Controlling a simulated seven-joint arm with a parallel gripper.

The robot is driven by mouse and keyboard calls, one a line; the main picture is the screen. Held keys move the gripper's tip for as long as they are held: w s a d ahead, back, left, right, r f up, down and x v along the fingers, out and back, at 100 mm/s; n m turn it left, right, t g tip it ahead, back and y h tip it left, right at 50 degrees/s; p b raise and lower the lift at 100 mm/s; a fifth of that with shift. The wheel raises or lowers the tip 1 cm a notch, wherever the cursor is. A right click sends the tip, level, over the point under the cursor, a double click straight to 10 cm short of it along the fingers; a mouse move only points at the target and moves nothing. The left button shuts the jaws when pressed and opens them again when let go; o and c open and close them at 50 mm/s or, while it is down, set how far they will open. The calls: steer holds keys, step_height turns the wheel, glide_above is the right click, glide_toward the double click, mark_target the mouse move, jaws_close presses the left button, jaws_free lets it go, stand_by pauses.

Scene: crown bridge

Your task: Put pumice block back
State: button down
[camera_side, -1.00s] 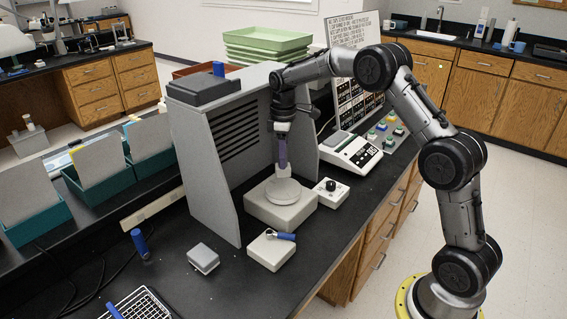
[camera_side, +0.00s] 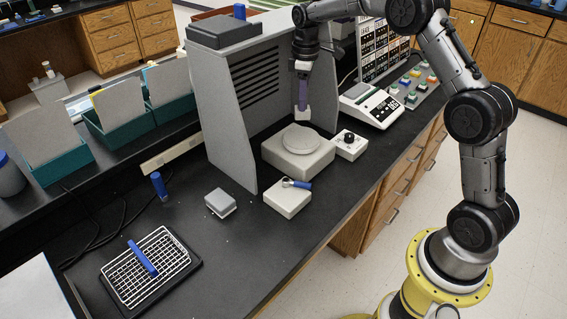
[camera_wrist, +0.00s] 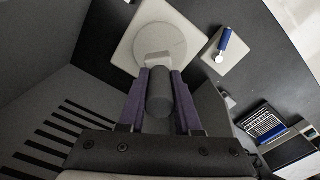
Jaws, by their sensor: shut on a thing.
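My gripper (camera_side: 302,105), with purple fingers, is shut on a small pale grey block, which I take to be the pumice block (camera_side: 302,114). It points down above the back part of a round plate (camera_side: 302,139) on a square pale base (camera_side: 284,158). In the side view I cannot tell whether the block touches the plate. In the wrist view the block (camera_wrist: 154,58) sits between the fingertips (camera_wrist: 154,70), over the near part of the round plate (camera_wrist: 160,38). A dark cylinder between the fingers hides part of the view.
A grey slotted hood (camera_side: 226,100) stands close on the left. A white box (camera_side: 287,203) with a blue-handled tool, a small grey box (camera_side: 220,203) and a knobbed control box (camera_side: 350,147) are nearby. A wire rack (camera_side: 125,277) lies front left.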

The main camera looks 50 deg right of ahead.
steer(key=shift+w, duration=0.2)
steer(key=shift+s+a+f+n, duration=0.2)
steer(key=shift+s+f, duration=0.2)
steer(key=shift+f, duration=0.2)
steer(key=shift+s+a+f+n, duration=0.1)
steer(key=shift+s+a+f, duration=0.1)
steer(key=shift+s+f, duration=0.3)
steer(key=s+a+f+n, duration=0.1)
steer(key=s+a+n, duration=0.7)
steer(key=s+a, duration=1.45)
steer(key=w+a+f, duration=0.1)
steer(key=w+f, duration=0.2)
steer(key=w, duration=0.1)
steer(key=w+a+f, duration=0.2)
steer(key=w+f, duration=0.2)
steer(key=w, duration=0.1)
steer(key=w+a+f, duration=0.2)
steer(key=w+f, duration=0.1)
steer(key=w, duration=0.2)
steer(key=shift+a+f, duration=0.2)
steer(key=shift+a, duration=0.05)
steer(key=shift+f, duration=1.5)
steer(key=shift+f, duration=0.1)
